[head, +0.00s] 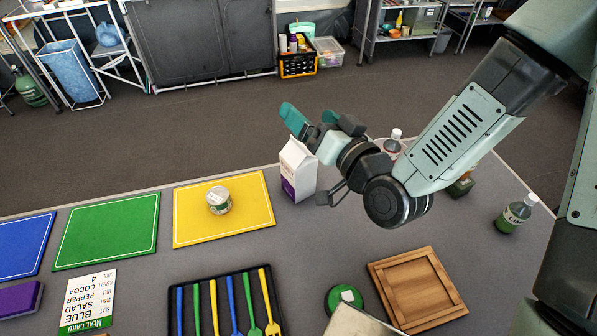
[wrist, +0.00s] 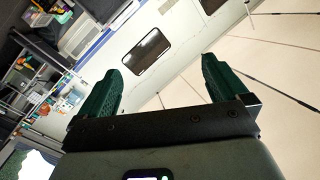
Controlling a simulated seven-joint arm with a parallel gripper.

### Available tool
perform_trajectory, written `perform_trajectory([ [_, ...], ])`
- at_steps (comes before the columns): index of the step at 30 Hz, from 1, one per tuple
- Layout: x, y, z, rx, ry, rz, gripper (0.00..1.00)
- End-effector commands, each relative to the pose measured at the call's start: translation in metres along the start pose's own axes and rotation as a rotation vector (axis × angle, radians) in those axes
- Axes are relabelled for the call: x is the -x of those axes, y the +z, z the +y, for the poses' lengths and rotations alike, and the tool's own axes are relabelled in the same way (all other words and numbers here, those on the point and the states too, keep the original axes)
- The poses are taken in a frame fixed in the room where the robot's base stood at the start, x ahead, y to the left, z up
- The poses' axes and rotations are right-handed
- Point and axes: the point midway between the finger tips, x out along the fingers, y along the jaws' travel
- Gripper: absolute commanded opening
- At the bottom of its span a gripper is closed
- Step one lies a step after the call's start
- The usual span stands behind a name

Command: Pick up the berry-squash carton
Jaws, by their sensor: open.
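The berry-squash carton (head: 298,172), white with a purple lower part and a gabled top, stands upright on the grey table, right of the yellow mat. My gripper (head: 300,118) is above and beyond the carton's top in the head view, with its teal fingers pointing up and to the left, away from the carton. In the wrist view my gripper (wrist: 160,80) is open, with nothing between its two green fingers. The wrist view does not show the carton. My wrist hides a little of the carton's right side in the head view.
A bottle with a white cap (head: 393,146) stands behind my wrist. A green LIME bottle (head: 513,215) is at the right. A wooden tray (head: 418,288) and a black utensil tray (head: 173,290) lie in front.

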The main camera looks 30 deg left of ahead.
Motion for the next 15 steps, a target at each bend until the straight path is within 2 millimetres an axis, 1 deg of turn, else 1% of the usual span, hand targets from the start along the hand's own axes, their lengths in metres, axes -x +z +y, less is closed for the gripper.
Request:
perform_trajectory([
  [1,0.005,-0.003,0.005,0.088,-0.006,0.001,1.0],
  [3,0.012,-0.007,0.01,0.21,-0.018,0.002,1.0],
  [8,0.028,-0.013,0.02,0.467,-0.045,0.002,1.0],
  [9,0.031,-0.012,0.022,0.513,-0.051,0.001,1.0],
  [15,0.029,0.026,0.04,0.49,-0.051,-0.001,1.0],
])
